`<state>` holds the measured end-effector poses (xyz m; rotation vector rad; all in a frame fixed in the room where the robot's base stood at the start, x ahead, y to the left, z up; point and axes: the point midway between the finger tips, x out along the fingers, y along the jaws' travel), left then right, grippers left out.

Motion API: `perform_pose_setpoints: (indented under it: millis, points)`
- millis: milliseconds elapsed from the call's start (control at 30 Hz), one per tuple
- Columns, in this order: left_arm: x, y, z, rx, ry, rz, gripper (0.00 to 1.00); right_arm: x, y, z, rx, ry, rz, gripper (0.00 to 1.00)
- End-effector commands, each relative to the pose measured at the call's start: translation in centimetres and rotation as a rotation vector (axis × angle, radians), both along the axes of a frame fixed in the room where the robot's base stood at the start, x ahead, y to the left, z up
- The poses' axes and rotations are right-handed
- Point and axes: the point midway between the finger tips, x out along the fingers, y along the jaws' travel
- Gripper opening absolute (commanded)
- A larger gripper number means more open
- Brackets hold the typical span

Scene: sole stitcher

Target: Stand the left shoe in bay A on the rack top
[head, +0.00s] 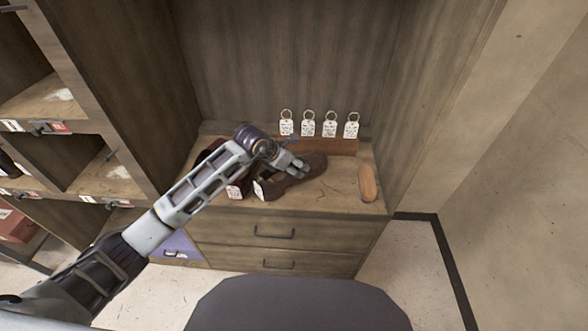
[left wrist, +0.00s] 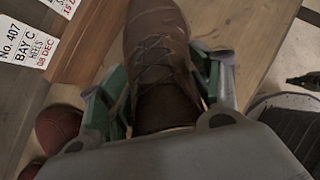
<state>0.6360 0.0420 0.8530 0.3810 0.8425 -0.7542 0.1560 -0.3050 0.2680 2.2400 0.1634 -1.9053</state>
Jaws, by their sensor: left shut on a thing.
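A brown lace-up shoe (head: 309,168) is on or just above the cabinet top (head: 335,197), its toe pointing right; I cannot tell whether it touches. My left gripper (head: 290,166) is shut on it. In the left wrist view the fingers straddle the shoe (left wrist: 158,50) at its laced upper and opening. A white tag (head: 259,190) hangs at its heel end. A dark red-brown shoe (head: 208,157) stands to the left, partly hidden by my arm; its toe also shows in the left wrist view (left wrist: 60,128). My right gripper is not in view.
Several ringed tags (head: 308,127) hang along a wooden rail (head: 335,146) at the back; one reads "BAY C" in the left wrist view (left wrist: 28,42). Open shelves (head: 100,135) stand left.

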Motion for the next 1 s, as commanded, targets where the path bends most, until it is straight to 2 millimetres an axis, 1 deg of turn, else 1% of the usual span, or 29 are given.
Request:
perform_pose_setpoints:
  millis: [100,233,733,767,933,1000]
  points:
    - [0.0,0.0,-1.3,-0.002,0.001,0.001,0.25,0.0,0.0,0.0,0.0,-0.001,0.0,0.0]
    - [0.0,-0.1,-2.2,-0.002,-0.001,-0.001,0.25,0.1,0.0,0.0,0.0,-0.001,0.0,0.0]
    - [0.1,0.0,-2.5,-0.002,-0.002,0.0,0.25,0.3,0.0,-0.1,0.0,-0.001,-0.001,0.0]
    - [0.0,0.0,-2.7,-0.001,0.001,-0.001,0.65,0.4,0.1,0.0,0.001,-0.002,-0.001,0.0]
    - [0.0,0.0,-2.6,0.0,0.0,0.0,0.86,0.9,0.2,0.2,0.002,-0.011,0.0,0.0]
    - [0.0,0.0,-2.7,0.0,0.0,0.0,0.86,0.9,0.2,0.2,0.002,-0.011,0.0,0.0]
